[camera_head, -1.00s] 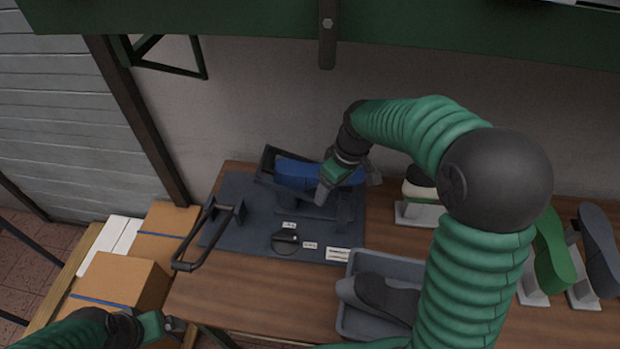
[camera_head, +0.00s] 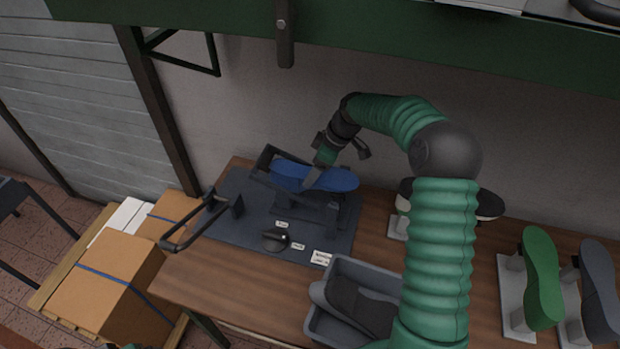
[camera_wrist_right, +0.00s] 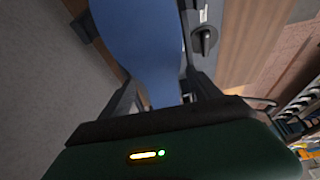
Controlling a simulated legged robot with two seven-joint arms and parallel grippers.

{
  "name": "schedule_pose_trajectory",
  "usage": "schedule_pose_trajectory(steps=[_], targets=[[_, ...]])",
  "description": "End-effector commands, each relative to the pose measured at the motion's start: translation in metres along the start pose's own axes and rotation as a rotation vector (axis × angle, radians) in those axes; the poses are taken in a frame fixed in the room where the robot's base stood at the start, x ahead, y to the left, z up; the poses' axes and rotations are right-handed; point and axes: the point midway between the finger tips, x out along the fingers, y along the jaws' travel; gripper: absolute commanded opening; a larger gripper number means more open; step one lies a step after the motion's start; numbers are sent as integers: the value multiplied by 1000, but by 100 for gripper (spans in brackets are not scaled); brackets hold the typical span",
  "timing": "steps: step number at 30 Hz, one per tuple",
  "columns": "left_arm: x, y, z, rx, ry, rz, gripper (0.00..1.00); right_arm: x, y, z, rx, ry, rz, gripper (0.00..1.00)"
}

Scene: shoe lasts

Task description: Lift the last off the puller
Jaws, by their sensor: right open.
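The blue last (camera_head: 340,181) lies sole up on the dark puller (camera_head: 322,213) at the back of the bench. It also shows in the right wrist view (camera_wrist_right: 145,40), running away from the gripper. My right gripper (camera_head: 314,176) is at the last's middle from above. In the right wrist view its two open fingers (camera_wrist_right: 160,82) stand on either side of the narrow part of the last. I cannot tell whether they touch it. Part of the last is hidden behind the gripper. My left gripper is not in view.
The puller's base plate (camera_head: 243,230) carries a looped handle (camera_head: 178,240) and a black knob (camera_head: 274,241). A grey bin (camera_head: 316,327) with a dark last stands in front. Green (camera_head: 542,280) and grey (camera_head: 601,290) lasts stand at right. Cartons (camera_head: 105,285) are at left.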

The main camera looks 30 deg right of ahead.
Motion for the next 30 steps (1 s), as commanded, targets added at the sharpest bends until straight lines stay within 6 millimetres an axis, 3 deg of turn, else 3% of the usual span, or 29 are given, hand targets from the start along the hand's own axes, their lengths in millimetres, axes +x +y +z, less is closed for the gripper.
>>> schedule_pose_trajectory(steps=[10, 18, 30], targets=[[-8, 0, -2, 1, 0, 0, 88, 55, -1, -2, -1, -3, -2, 72], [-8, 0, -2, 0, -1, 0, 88, 61, -1, -1, 0, -2, 2, 72], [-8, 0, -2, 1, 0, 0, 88, 62, 1, 0, 1, -3, 1, 21]])
